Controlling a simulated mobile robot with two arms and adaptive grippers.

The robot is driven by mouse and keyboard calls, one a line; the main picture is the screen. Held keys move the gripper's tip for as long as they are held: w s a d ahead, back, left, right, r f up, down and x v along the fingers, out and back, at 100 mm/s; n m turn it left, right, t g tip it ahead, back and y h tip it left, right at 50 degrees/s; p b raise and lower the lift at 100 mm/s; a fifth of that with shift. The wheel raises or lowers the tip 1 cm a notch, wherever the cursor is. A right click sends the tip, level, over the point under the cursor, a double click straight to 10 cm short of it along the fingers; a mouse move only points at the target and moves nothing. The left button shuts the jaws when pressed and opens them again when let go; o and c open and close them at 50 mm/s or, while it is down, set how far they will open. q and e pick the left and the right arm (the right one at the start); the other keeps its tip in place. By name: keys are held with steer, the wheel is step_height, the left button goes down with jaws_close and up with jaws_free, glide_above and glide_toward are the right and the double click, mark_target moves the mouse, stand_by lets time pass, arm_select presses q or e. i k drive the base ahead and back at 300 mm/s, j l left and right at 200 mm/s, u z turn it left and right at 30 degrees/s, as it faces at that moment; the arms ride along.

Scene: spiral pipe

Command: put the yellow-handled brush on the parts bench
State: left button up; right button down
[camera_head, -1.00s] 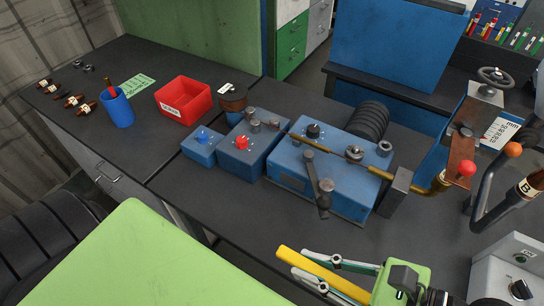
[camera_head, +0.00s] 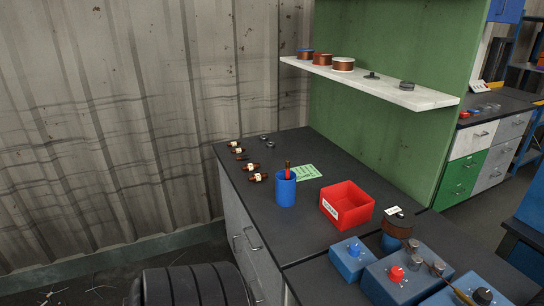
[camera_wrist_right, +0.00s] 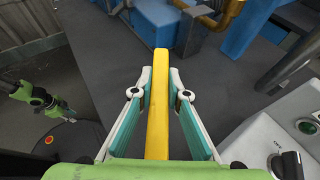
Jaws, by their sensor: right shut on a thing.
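My right gripper (camera_wrist_right: 160,87) shows in the right wrist view, its two pale, teal-sided fingers shut on the long yellow handle (camera_wrist_right: 158,110) of the brush. The handle points away from the palm and its tip extends past the fingertips. The bristles are not visible. The brush is above a dark surface and does not show in the head view. The dark bench (camera_head: 293,229) with small parts, which looks like the parts bench, is at the middle of the head view.
A shelf (camera_head: 420,97) hangs above. Blue boxes (camera_head: 352,258) are at the right. The bench's front left part is clear. A control box (camera_wrist_right: 278,145) is beside the right gripper.

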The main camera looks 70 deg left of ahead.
mark_target(274, 177)
steer(key=k+j, duration=0.1)
steer(key=j, duration=0.3)
steer(key=k+j, duration=0.1)
steer(key=j, duration=0.3)
steer(key=k+j, duration=0.1)
steer(key=j, duration=0.3)
steer(key=k+j, duration=0.1)
steer(key=j, duration=0.3)
steer(key=k+j, duration=0.1)
steer(key=j, duration=0.3)
steer(key=k+j, duration=0.1)
steer(key=j, duration=0.3)
steer(key=i+j, duration=0.1)
steer(key=j, duration=0.5)
steer(key=i+j, duration=0.1)
steer(key=j, duration=1.15)
steer(key=i+j, duration=0.15)
steer(key=j, duration=0.45)
steer(key=i+j, duration=0.1)
steer(key=i, duration=0.3)
